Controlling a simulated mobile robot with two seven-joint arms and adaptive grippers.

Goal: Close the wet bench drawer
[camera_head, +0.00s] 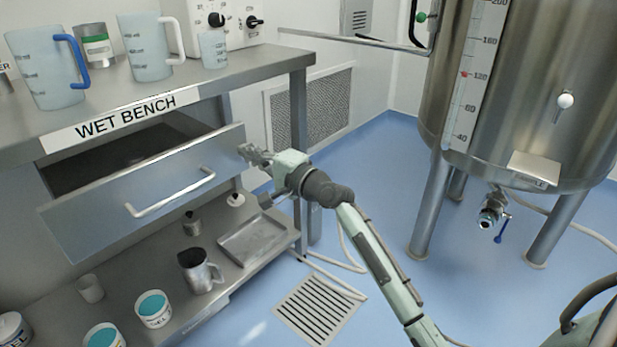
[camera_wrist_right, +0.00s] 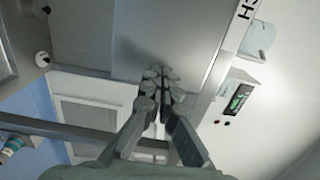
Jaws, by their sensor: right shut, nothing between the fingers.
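The wet bench drawer (camera_head: 100,205) stands pulled out under the "WET BENCH" label, with its dark inside showing above the front panel. A light bar handle (camera_head: 172,192) is on its front. My right gripper (camera_head: 246,152) is shut and empty at the right end of the drawer front, near its upper corner. In the right wrist view the shut fingers (camera_wrist_right: 160,76) point at a grey panel (camera_wrist_right: 165,35), which looks like the drawer front. Whether they touch it I cannot tell. My left gripper is not in view.
The bench top (camera_head: 265,65) holds jugs, a can and a white device with knobs. The lower shelf (camera_head: 205,300) holds a steel jug (camera_head: 200,270), a tray (camera_head: 252,236) and tubs. A steel tank (camera_head: 540,110) stands at right; blue floor (camera_head: 385,190) is free between.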

